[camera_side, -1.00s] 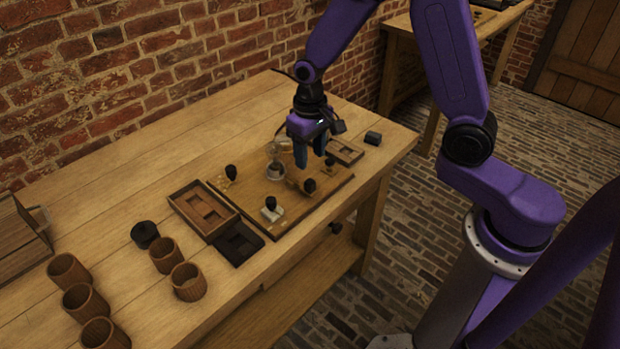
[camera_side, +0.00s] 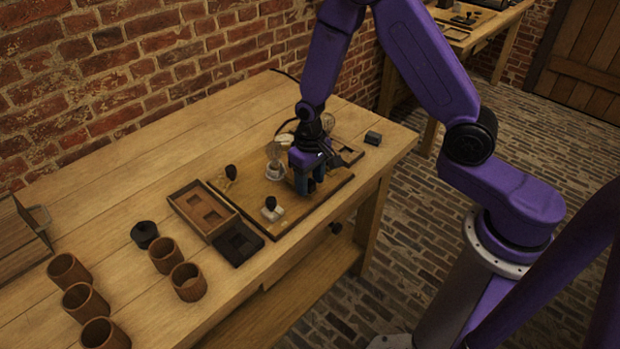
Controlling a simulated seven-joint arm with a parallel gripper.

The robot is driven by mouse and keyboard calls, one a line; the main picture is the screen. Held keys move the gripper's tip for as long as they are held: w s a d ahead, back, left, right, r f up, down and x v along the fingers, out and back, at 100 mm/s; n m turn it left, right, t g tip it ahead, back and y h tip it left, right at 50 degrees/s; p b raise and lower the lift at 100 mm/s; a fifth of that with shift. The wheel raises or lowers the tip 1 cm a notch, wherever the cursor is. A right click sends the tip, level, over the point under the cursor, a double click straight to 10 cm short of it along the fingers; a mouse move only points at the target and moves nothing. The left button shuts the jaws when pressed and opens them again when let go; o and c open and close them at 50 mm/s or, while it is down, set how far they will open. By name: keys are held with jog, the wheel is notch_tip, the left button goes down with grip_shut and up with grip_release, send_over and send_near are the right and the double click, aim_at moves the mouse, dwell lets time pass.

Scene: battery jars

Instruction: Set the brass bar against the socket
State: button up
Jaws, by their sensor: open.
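The wooden board (camera_side: 330,197) lies on the bench. A small pale socket (camera_side: 275,172) with a clear glass bulb (camera_side: 274,152) above it stands near the board's middle. My gripper (camera_side: 308,187) is open, pointing down low over the board to the right of the socket. It covers the spot where a small black-knobbed brass piece showed earlier, which looks like the brass bar; that piece is now hidden behind the fingers. Whether the fingers touch it I cannot tell. Another black-knobbed brass piece (camera_side: 228,177) sits left of the socket, and a white black-knobbed piece (camera_side: 271,208) sits in front.
A wooden compartment tray (camera_side: 182,204) and a dark tray (camera_side: 257,243) adjoin the board. Several brown jars (camera_side: 163,256) and a black lid-like piece (camera_side: 145,233) stand at left. A small dark block (camera_side: 373,138) lies at the far right.

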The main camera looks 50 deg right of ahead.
grip_shut()
jog(key=shift+w, duration=1.35)
grip_release()
jog(key=shift+w, duration=0.1)
notch_tip(320, 180, up, 18)
jog(key=shift+f, duration=0.25)
jog(key=shift+s, duration=0.2)
